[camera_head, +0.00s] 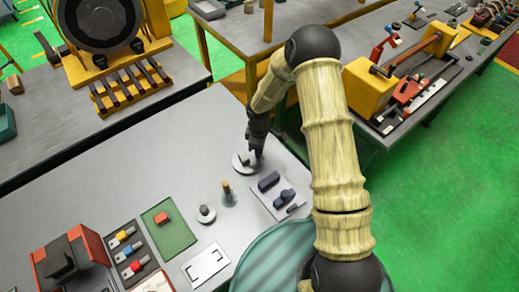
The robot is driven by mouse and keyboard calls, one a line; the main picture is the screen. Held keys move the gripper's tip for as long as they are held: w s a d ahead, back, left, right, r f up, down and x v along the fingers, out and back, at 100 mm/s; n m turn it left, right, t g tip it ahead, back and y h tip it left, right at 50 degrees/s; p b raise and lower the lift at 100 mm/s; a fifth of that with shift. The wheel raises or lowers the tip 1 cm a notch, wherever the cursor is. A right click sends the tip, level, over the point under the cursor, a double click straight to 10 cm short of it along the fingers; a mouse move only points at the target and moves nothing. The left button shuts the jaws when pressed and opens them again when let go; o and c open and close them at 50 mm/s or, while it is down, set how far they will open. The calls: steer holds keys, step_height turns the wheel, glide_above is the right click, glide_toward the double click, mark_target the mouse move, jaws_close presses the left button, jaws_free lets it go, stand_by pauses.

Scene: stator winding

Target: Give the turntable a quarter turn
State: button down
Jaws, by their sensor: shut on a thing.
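The turntable (241,167) is a small pale round disc lying on the grey table, near its right edge. My gripper (256,155) points down over the disc. It is shut on a small upright part of the turntable, though the dark fingers hide most of that part. The disc's left and lower rim shows; its upper right side is hidden behind the gripper. I cannot tell the disc's angle.
A grey plate with dark parts (296,208) lies just below right of the turntable. A greenish stand with a brown peg (227,192) and a small round piece (205,214) stand to the lower left. The table's left top (130,160) is clear.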

steer(key=shift+w+a+n, duration=0.2)
steer(key=shift+w+n, duration=0.15)
steer(key=shift+n, duration=0.35)
steer(key=shift+w, duration=0.1)
steer(key=c, duration=1.3)
jaws_free()
steer(key=shift+o, duration=0.2)
step_height(320, 180, up, 18)
steer(key=b, duration=0.2)
steer(key=shift+f+b, duration=0.25)
steer(key=shift+b, duration=0.1)
